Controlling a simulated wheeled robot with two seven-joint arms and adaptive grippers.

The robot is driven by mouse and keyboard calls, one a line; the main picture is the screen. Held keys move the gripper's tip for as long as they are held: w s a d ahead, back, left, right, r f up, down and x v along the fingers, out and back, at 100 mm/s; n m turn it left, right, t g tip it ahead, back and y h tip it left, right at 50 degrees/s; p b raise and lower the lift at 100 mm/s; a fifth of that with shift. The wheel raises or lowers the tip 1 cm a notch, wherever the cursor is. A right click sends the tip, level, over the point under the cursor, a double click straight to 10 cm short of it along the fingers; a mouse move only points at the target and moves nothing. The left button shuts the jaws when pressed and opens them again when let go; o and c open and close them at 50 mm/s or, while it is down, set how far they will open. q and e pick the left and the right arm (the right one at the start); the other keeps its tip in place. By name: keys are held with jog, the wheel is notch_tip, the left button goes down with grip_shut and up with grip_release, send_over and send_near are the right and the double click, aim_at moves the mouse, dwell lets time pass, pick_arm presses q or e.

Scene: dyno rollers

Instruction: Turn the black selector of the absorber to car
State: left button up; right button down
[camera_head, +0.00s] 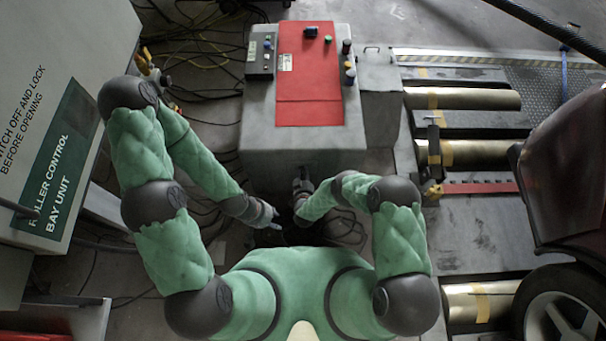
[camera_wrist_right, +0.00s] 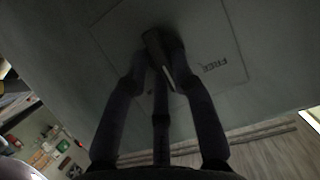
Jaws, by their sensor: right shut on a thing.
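The absorber (camera_head: 256,120) is a grey box with a red panel on top, at the upper middle of the head view. In the right wrist view its black selector (camera_wrist_right: 154,46) is a dark bar knob on a grey plate (camera_wrist_right: 220,40), with a pale line along its edge. The word FREE is printed to the knob's right. My right gripper (camera_head: 302,186) is at the box's front face; in the wrist view its fingers (camera_wrist_right: 160,75) are closed around the knob and partly hide it. My left gripper (camera_head: 276,222) is lower and apart from the box, its fingers unclear.
A roller control cabinet (camera_head: 75,60) stands at the left. Metal rollers (camera_head: 465,99) lie to the right, with a dark red car (camera_head: 565,190) at the right edge. Several cables (camera_head: 205,50) lie on the floor by the box.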

jog(key=m+y, duration=0.1)
jog(key=m, duration=0.1)
jog(key=f+m+y, duration=0.1)
jog(key=s+m+y, duration=0.1)
jog(key=m+y, duration=0.1)
jog(key=shift+s+f+m, duration=0.1)
jog(key=shift+f+m, duration=0.2)
jog(key=shift+a+m+y, duration=0.15)
jog(key=shift+m+y, duration=0.15)
jog(key=shift+y, duration=0.1)
dwell(0.4)
jog(key=c, duration=1.1)
grip_release()
jog(key=shift+c, duration=0.2)
jog(key=v, duration=1.1)
jog(key=shift+s+t, duration=0.3)
jog(key=shift+w+r, duration=0.1)
jog(key=shift+r, duration=0.05)
